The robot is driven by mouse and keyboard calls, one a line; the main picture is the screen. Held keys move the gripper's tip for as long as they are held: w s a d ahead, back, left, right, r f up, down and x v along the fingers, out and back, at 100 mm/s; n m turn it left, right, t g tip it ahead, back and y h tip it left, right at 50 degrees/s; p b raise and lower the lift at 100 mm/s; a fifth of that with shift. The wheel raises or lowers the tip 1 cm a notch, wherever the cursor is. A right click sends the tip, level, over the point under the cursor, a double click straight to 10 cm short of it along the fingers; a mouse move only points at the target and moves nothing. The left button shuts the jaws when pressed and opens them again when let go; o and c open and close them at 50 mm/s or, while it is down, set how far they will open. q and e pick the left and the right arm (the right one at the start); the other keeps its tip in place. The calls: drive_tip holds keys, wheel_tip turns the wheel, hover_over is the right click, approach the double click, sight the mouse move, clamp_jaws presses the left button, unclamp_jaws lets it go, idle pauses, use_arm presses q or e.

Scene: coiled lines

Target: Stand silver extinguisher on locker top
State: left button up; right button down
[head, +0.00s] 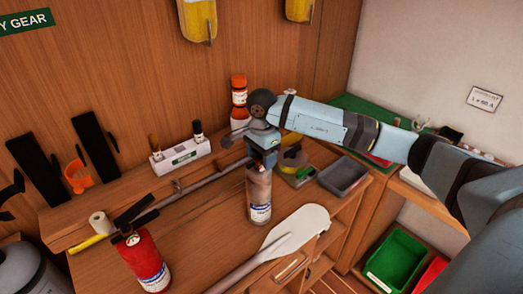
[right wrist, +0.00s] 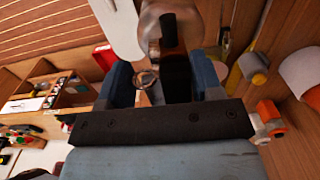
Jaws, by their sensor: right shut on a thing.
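The silver extinguisher (head: 260,198), a metallic cylinder with a white and blue label, is upright over the wooden locker top (head: 200,240). My right gripper (head: 263,152) is above it and shut on its upper end, which the gripper largely hides. I cannot tell whether its base touches the wood. In the right wrist view, the extinguisher (right wrist: 170,22) extends away beyond the fingers, with its dark head between them (right wrist: 172,80). My left gripper is not in view.
A red extinguisher (head: 145,262) stands at the front left. A paddle (head: 290,235) lies just right of the silver extinguisher. A green bin (head: 396,262) is lower right.

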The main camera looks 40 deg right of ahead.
drive_tip(key=shift+r, duration=0.2)
drive_tip(key=c, duration=0.7)
unclamp_jaws()
drive_tip(key=shift+f, duration=0.25)
drive_tip(key=o, duration=0.4)
drive_tip(key=shift+s+a+r, duration=0.1)
drive_tip(key=shift+o, duration=0.2)
drive_tip(key=shift+r, duration=0.1)
